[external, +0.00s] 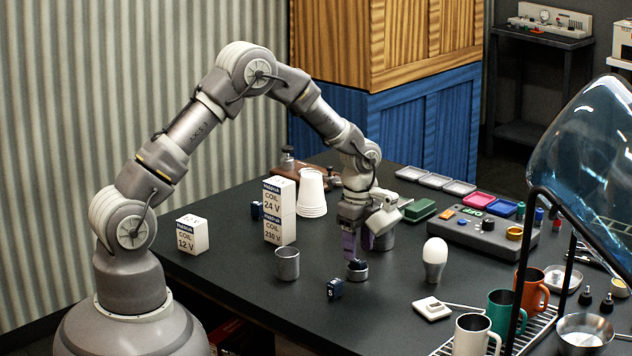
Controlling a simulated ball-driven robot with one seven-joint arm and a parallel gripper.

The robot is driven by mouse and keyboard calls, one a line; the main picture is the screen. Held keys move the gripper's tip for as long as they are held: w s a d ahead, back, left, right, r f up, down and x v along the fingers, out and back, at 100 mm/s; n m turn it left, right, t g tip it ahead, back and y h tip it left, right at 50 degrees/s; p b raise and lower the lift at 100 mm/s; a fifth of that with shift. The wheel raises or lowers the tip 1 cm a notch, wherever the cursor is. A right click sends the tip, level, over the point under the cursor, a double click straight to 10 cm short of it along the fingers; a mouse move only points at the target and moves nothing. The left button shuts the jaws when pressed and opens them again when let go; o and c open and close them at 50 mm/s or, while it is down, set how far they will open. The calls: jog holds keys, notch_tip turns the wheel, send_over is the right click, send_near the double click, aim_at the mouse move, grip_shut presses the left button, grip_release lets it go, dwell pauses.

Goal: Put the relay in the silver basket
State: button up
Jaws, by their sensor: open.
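A small dark blue block with a white mark (334,289), which looks like the relay, lies on the black table, left of and nearer than my gripper (352,258). A similar dark blue block (257,210) stands farther back, left of the white boxes. My gripper is open and points down just above a small round silver piece with a dark top (357,271). Whether its fingers touch that piece cannot be told. Which thing is the silver basket is unclear; a shallow silver pan (584,333) sits at the lower right and a silver cup (287,264) stands left of my gripper.
Coil boxes (280,229) are stacked at the left, with white cups (312,193) behind. A light bulb (434,261), a white switch (432,309), mugs (473,335) and a grey control panel (482,232) occupy the right. The front middle of the table is clear.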

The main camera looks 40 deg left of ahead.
aim_at(358, 260)
notch_tip(358, 260, up, 7)
jog(key=p, duration=0.5)
